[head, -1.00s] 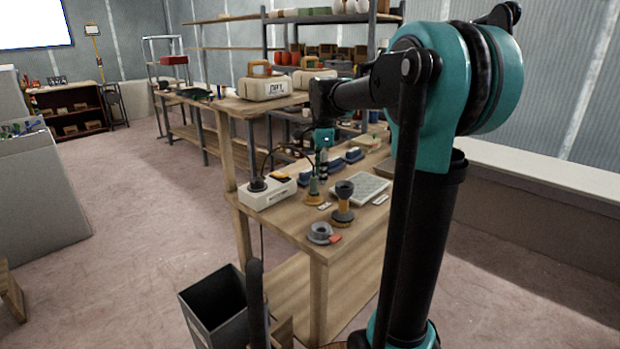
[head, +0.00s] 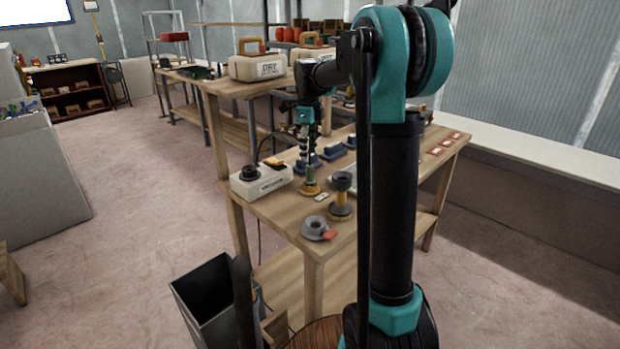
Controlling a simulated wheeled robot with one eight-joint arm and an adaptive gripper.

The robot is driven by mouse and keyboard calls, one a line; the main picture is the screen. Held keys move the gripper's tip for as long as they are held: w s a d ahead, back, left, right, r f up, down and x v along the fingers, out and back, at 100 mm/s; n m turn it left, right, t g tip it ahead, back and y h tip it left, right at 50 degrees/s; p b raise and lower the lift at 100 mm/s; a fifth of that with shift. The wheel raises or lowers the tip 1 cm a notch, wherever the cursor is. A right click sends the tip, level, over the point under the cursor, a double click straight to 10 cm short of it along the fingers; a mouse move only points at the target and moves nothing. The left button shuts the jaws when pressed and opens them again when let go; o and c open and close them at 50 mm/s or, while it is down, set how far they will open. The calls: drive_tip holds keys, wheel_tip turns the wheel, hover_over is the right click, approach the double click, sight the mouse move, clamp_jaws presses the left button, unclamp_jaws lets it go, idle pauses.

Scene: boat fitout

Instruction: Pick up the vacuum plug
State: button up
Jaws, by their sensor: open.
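A white box with dark lettering (head: 268,184) sits at the left edge of the workbench. A round black plug (head: 249,173) stands upright on its top; I take it to be the vacuum plug. A dark cable shows beside it. My gripper (head: 307,160) points down over the bench, to the right of the plug and apart from it. It is open, and its fingers are small and dark.
A black and yellow tool (head: 341,197), a grey ring with a red tab (head: 317,229) and blue blocks (head: 331,151) share the workbench (head: 283,214). A grey bin (head: 208,297) stands on the floor in front. A beige case (head: 258,68) sits on a higher bench behind.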

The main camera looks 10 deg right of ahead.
sight(310, 170)
drive_tip(key=shift+s+d+f, duration=0.1)
drive_tip(key=shift+s+f, duration=0.1)
drive_tip(key=shift+f, duration=1.7)
drive_tip(key=shift+s+f, duration=0.2)
drive_tip(key=shift+f, duration=1.7)
drive_tip(key=shift+c, duration=0.6)
clamp_jaws()
